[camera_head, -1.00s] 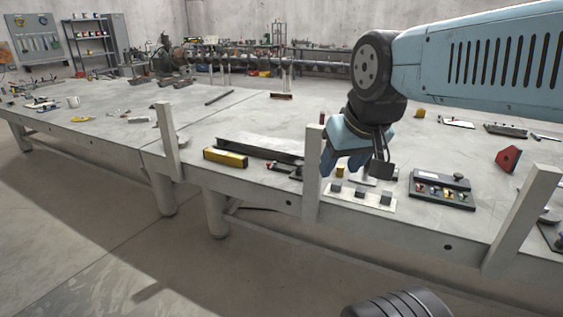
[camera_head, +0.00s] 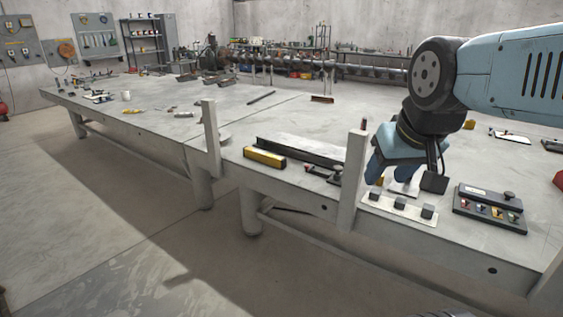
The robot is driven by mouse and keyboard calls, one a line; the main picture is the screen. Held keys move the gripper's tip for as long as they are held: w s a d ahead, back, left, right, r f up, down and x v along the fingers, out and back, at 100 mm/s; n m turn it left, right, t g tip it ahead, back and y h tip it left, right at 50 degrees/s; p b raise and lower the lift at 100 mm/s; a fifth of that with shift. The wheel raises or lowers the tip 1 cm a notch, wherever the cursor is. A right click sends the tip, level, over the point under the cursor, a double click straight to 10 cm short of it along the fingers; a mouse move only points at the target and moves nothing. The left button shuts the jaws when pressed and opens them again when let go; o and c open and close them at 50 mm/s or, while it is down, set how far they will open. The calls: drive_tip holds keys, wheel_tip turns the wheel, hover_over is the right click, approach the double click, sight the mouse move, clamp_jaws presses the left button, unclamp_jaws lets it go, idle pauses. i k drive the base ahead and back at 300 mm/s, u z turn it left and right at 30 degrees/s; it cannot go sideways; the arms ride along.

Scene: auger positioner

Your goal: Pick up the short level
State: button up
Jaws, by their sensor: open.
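A short yellow bar with a dark top (camera_head: 264,157), which looks like the short level, lies near the front edge of the long grey table (camera_head: 200,138). It lies in front of the left end of a dark angle bar. My gripper (camera_head: 388,176) has blue fingers and points down over the table, well to the right of the yellow bar and apart from it. It is open; a post partly covers the view beside it, and nothing shows between its fingers.
Upright posts (camera_head: 211,140) and (camera_head: 354,180) stand along the table's front edge, either side of the yellow bar. The dark angle bar (camera_head: 300,153) lies behind it. A plate with dark blocks (camera_head: 400,207) and a black tray (camera_head: 490,209) lie at right.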

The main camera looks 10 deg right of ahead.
sight(276, 161)
drive_tip(key=u, duration=0.1)
drive_tip(key=i, duration=1.35)
drive_tip(key=z, duration=0.35)
